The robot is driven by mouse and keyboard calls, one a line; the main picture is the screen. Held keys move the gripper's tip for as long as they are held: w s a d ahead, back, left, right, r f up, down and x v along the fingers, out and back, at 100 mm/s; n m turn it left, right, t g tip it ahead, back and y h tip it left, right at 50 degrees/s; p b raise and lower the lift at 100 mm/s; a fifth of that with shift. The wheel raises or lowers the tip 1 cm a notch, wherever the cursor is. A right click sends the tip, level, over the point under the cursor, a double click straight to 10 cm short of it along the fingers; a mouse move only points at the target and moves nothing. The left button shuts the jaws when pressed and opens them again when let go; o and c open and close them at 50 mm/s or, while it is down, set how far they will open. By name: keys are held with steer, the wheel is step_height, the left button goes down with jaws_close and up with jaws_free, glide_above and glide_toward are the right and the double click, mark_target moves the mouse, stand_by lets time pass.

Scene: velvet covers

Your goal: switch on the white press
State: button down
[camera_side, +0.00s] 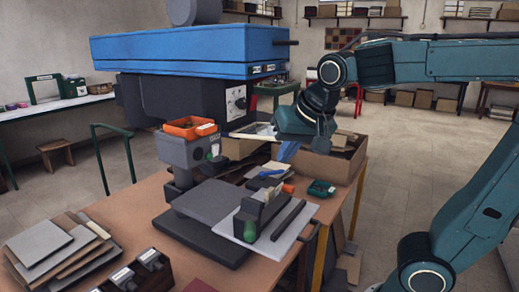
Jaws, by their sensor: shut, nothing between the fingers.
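A large press with a blue upper beam (185,48) and a dark grey body stands over the wooden table. I see no plainly white press. A small whitish panel (236,103) with dark knobs is on the right side of its body. The switch's state is too small to tell.
An orange tray (190,128) sits on the grey block. A dark flat plate (206,204), a pale board with a green-ended tool (257,215) and stacked covers (55,250) crowd the table (135,208).

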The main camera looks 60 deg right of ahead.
mark_target(215, 150)
steer(key=w+r+m+h, duration=0.2)
steer(key=w+m, duration=0.6)
steer(key=w, duration=0.4)
steer(key=shift+r+m+h, duration=0.2)
steer(key=shift+m+h, duration=0.2)
steer(key=shift+h, duration=0.1)
steer(key=shift+f, duration=0.1)
steer(key=w+d+f, duration=0.4)
steer(key=w+f, duration=0.2)
steer(key=w, duration=0.2)
steer(key=shift+w+f, duration=0.4)
steer(key=shift+d, duration=0.1)
steer(key=shift+w, duration=0.1)
